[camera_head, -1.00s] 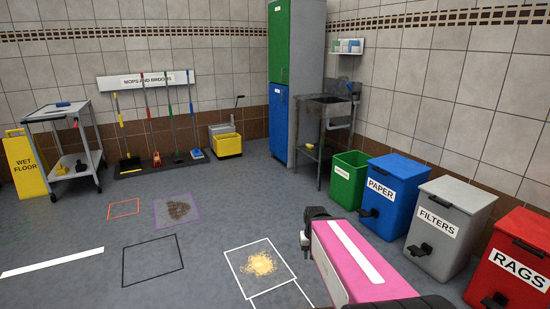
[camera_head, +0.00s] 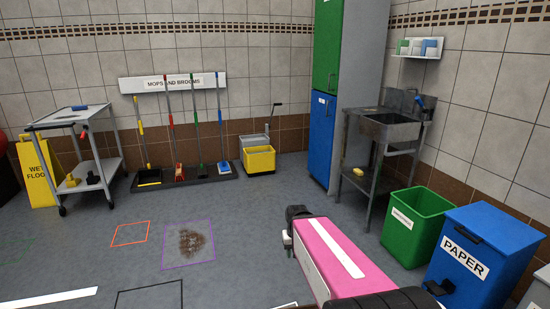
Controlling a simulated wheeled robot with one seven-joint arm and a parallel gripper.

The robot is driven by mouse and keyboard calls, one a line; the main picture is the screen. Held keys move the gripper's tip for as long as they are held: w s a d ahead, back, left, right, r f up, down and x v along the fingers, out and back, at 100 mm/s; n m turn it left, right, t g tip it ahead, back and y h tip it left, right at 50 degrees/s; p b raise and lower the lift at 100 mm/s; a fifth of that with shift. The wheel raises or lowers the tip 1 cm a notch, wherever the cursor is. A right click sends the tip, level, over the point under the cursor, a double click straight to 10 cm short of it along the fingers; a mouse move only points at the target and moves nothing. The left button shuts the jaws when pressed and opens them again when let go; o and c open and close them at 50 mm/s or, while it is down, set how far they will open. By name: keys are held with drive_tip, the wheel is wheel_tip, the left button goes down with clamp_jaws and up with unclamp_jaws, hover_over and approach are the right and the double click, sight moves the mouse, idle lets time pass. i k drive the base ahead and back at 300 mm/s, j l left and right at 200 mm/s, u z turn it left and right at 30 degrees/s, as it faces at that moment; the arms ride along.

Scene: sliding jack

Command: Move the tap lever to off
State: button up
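The tap lever (camera_head: 420,99) shows as a small blue piece above the right part of the metal sink (camera_head: 389,127), by the back wall. It is too small to tell its position. My arm, a pink link with a white stripe, reaches up from the bottom of the view. The dark end at its far left (camera_head: 296,214) is well in front of the sink and apart from it. I cannot make out gripper fingers.
A green bin (camera_head: 418,228) and a blue PAPER bin (camera_head: 485,262) stand right of my arm. The blue and green cabinet (camera_head: 323,139) is left of the sink. A yellow mop bucket (camera_head: 259,160) and dark stain (camera_head: 190,242) lie left. Open floor lies between.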

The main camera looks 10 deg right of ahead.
sight(421, 102)
drive_tip(key=i+z, duration=0.35)
drive_tip(key=i, duration=0.2)
drive_tip(key=i+j+z, duration=0.3)
drive_tip(key=i, duration=0.25)
drive_tip(key=i+l+z, duration=0.2)
drive_tip(key=i+z, duration=0.8)
